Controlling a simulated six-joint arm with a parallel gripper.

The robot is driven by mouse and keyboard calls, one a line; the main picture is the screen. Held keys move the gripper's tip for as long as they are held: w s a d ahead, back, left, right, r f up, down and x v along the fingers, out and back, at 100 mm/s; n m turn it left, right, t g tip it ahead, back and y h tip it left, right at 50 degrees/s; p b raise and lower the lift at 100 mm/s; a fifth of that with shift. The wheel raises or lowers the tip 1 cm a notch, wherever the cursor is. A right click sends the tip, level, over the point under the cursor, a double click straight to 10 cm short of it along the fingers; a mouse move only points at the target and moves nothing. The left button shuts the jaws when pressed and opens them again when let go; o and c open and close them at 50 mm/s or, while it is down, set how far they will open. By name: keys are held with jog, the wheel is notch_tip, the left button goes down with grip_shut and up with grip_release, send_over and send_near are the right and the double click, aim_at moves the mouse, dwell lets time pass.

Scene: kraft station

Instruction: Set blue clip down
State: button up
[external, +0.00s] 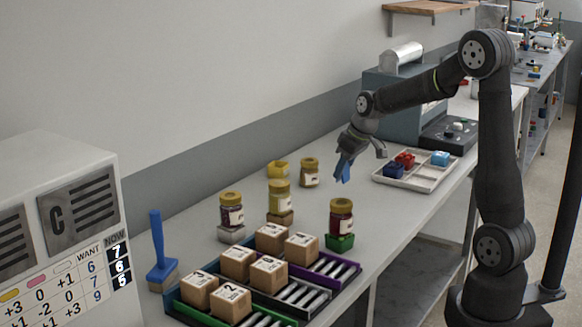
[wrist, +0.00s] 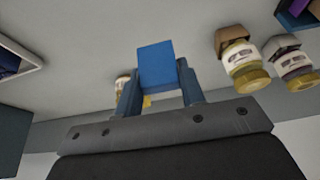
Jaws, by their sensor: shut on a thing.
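The blue clip (wrist: 156,66) is a plain blue block between my gripper's two fingers in the wrist view. In the external view the clip (external: 346,173) shows as a small blue piece below the fingers. My gripper (external: 345,162) is shut on it and points down over the worktable, to the left of the white tray. The clip looks held above the table, though the exact gap is hard to tell. In the wrist view the fingers (wrist: 160,90) press on its two sides.
The white tray (external: 422,184) holds red, dark blue and light blue pieces. Several jars, one being (external: 309,172), stand left of my gripper, some on small blocks. A yellow piece (external: 278,169) lies behind them. Boxes on roller lanes (external: 300,292) fill the front. Table between gripper and tray is clear.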

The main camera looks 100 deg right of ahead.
jog(key=w+f, duration=0.2)
jog(key=w, duration=0.1)
jog(key=w+a+f, duration=0.1)
jog(key=w+f, duration=0.1)
jog(key=w, duration=0.2)
jog(key=w+f, duration=0.3)
jog(key=w, duration=0.1)
jog(key=shift+w+a, duration=0.1)
jog(key=shift+a, duration=0.2)
jog(key=shift+f, duration=1.95)
jog(key=shift+f, duration=0.15)
jog(key=o, duration=1)
